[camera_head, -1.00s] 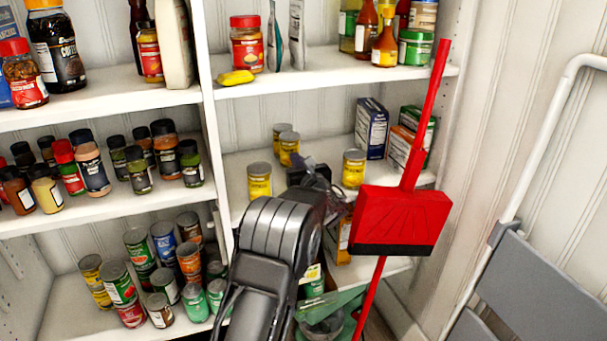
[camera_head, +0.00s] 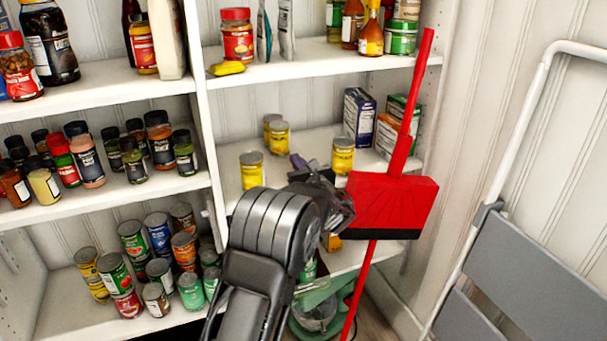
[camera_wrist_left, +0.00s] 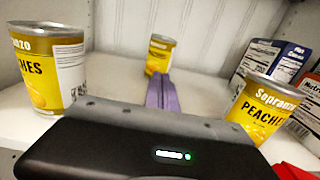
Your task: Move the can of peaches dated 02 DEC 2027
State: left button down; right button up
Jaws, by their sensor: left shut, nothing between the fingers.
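Several yellow cans stand upright on the middle right shelf. In the head view, a front left can (camera_head: 251,172), two back cans (camera_head: 279,140) (camera_head: 268,126) and a right can (camera_head: 343,156) show. The left wrist view shows a left can (camera_wrist_left: 50,68) and a right can (camera_wrist_left: 262,108), both lettered as peaches, and a can farther back (camera_wrist_left: 159,54). No date is readable. My left gripper (camera_head: 298,161) is shut and empty between the front left and right cans. Its purple fingers (camera_wrist_left: 162,92) point toward the back can, apart from it. My right gripper is not in view.
A red broom or dustpan (camera_head: 392,203) stands upright before the shelf's right side. Boxes (camera_head: 362,118) stand behind the right can. A white shelf divider (camera_head: 205,120) is at left. A grey folding step stool (camera_head: 530,270) leans at far right.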

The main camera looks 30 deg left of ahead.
pick_arm(q)
jog(key=v, duration=0.5)
jog(key=shift+s+d, duration=0.25)
jog(key=shift+d, duration=0.05)
